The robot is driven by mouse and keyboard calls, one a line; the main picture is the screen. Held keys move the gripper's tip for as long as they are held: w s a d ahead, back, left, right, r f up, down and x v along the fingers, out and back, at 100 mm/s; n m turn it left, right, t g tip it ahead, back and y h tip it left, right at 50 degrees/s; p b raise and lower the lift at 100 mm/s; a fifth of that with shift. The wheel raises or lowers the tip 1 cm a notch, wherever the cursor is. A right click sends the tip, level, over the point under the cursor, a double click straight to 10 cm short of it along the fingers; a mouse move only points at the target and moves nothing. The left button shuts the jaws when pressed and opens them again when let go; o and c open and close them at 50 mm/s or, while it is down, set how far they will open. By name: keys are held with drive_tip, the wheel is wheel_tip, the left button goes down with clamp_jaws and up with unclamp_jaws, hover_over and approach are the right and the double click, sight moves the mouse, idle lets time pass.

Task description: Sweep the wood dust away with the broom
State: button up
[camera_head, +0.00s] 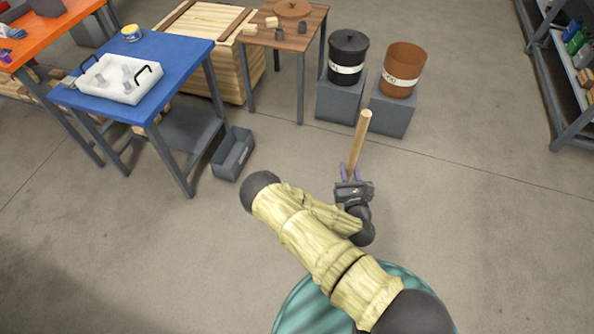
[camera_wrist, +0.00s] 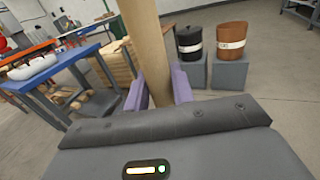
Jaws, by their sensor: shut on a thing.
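My gripper (camera_head: 352,172) is shut on a pale wooden handle (camera_head: 361,140), which I take to be the broom's. In the wrist view the handle (camera_wrist: 148,50) stands between the purple fingers (camera_wrist: 158,90) of my gripper and runs out past the top edge. In the head view the handle rises above the gripper, tilted slightly right. The broom's head is not visible in either view; the gripper and arm may cover it. I cannot make out any wood dust on the visible floor.
A blue table (camera_head: 190,50) with a white tray (camera_head: 122,88) stands at left. A wooden table (camera_head: 307,40) stands behind. A black bin (camera_head: 347,48) and a brown bin (camera_head: 402,80) stand on grey blocks. A grey box (camera_head: 232,155) lies on the floor.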

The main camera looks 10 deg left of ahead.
drive_tip(key=w+a+f+n+g+y+b, duration=0.1)
drive_tip(key=w+a+f+n+y+b, duration=0.1)
drive_tip(key=a+b, duration=0.5)
drive_tip(key=w+a+f+n+g+y+b, duration=0.2)
drive_tip(key=a+f+y+b, duration=0.3)
drive_tip(key=a, duration=0.5)
drive_tip(key=w+n+b, duration=0.1)
drive_tip(key=b, duration=0.1)
drive_tip(key=shift+w+n+b, duration=0.2)
drive_tip(key=shift+n+b, duration=0.1)
drive_tip(key=shift+f, duration=0.15)
